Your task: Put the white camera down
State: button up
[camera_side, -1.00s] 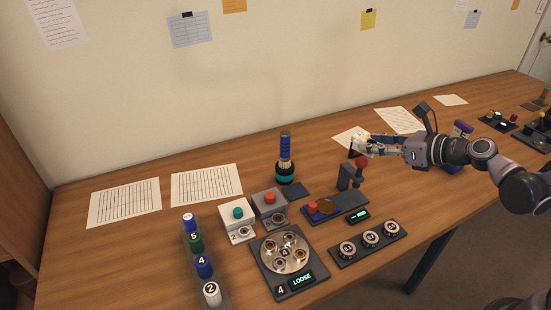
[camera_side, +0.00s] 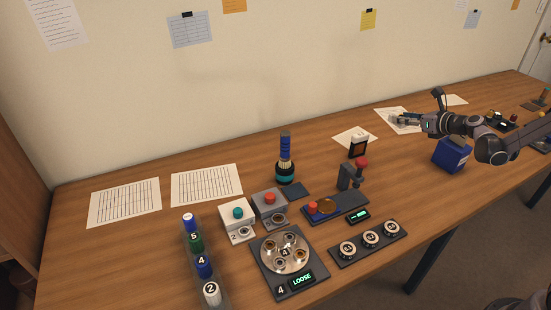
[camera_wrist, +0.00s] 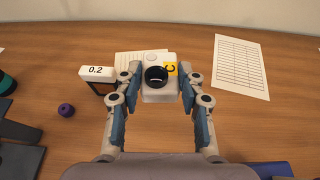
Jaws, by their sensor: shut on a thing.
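The white camera (camera_wrist: 158,90) has a dark round lens facing my wrist view and a yellow tag marked "C" on its right side. It sits between the two fingers of my gripper (camera_wrist: 160,77), which is shut on it. In the side view my gripper (camera_side: 394,119) shows in front of a paper sheet at the back right of the table. The camera is hard to make out there, and I cannot tell whether it touches the table.
A block labelled "0.2" (camera_wrist: 98,73) stands left of the camera, with a small purple knob (camera_wrist: 66,109) nearer. A blue box (camera_side: 451,155) stands in front of my arm. A printed sheet (camera_wrist: 240,66) lies to the right. Table between is bare.

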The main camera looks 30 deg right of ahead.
send_over(404, 153)
notch_tip(404, 153, down, 2)
jog(key=shift+m+h, duration=0.3)
notch_tip(404, 153, down, 10)
jog(key=shift+w+f, duration=0.1)
jog(key=shift+f, duration=0.1)
jog(key=shift+f, duration=0.1)
jog(key=o, duration=1.3)
